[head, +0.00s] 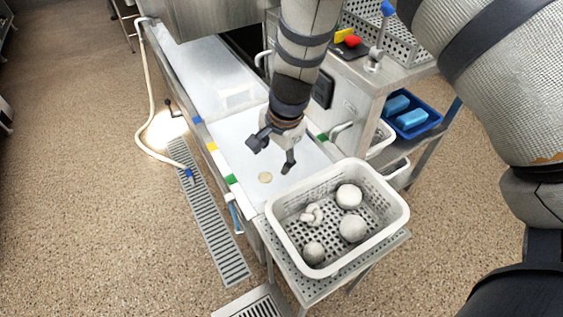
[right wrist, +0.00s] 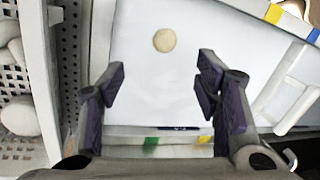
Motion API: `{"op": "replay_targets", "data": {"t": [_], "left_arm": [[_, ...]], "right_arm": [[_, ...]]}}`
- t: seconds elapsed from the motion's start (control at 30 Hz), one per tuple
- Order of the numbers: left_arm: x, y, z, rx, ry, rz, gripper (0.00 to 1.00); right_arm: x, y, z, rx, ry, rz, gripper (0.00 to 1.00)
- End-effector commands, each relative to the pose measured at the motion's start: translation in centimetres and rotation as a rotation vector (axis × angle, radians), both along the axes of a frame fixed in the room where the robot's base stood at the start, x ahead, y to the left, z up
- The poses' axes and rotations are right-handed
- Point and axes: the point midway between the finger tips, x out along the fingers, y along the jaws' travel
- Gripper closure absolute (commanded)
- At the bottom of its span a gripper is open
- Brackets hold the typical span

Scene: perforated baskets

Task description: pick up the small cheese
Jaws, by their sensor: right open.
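The small cheese (head: 265,178) is a pale, round, flat piece on the white work surface (head: 235,140), near its front edge. In the right wrist view the small cheese (right wrist: 165,40) lies beyond my fingertips, roughly in line with the gap between them. My right gripper (head: 271,154) is open and empty, pointing down above the surface close to the cheese. Its two dark finger pads also show in the right wrist view (right wrist: 162,79), apart from each other with nothing between them. My left gripper is not in view.
A white perforated basket (head: 275,232) with several white cheeses stands right of the surface on a metal stand. A blue tray (head: 437,120) with blue items sits on a lower shelf at the right. A hose (head: 150,90) and a floor grate (head: 215,225) lie at the left.

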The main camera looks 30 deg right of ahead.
Motion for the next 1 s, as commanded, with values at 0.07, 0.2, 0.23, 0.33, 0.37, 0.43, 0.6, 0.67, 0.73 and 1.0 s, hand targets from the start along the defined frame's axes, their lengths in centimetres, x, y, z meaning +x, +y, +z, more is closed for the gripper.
{"op": "replay_targets", "data": {"t": [0.07,0.2,0.23,0.33,0.37,0.43,0.6,0.67,0.73,1.0], "left_arm": [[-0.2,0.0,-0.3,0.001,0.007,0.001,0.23],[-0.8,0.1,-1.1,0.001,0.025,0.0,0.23],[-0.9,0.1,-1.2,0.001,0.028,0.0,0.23],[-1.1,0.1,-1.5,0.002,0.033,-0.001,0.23],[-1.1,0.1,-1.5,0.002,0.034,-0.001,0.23],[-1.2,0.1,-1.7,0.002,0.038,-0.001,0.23],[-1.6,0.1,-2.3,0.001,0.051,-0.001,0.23],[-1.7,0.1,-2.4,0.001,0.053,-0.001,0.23],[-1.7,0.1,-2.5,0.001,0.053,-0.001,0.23],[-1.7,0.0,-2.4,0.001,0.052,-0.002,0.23]], "right_arm": [[0.1,0.1,-1.2,0.001,0.004,-0.001,0.42],[0.8,0.2,-4.6,0.001,0.006,-0.001,0.42],[0.9,0.3,-5.2,0.001,0.006,0.0,0.42],[1.3,0.4,-6.5,0.001,0.004,0.0,0.42],[1.4,0.4,-6.7,0.0,0.003,0.0,0.42],[1.7,0.4,-7.7,0.0,0.003,0.0,0.42],[2.6,0.7,-10.9,-0.001,0.005,0.001,0.42],[2.8,0.7,-11.5,-0.001,0.004,0.001,0.42],[3.0,0.7,-11.8,-0.001,0.002,0.001,0.42],[3.0,0.7,-11.7,0.0,0.0,0.0,0.6]]}}
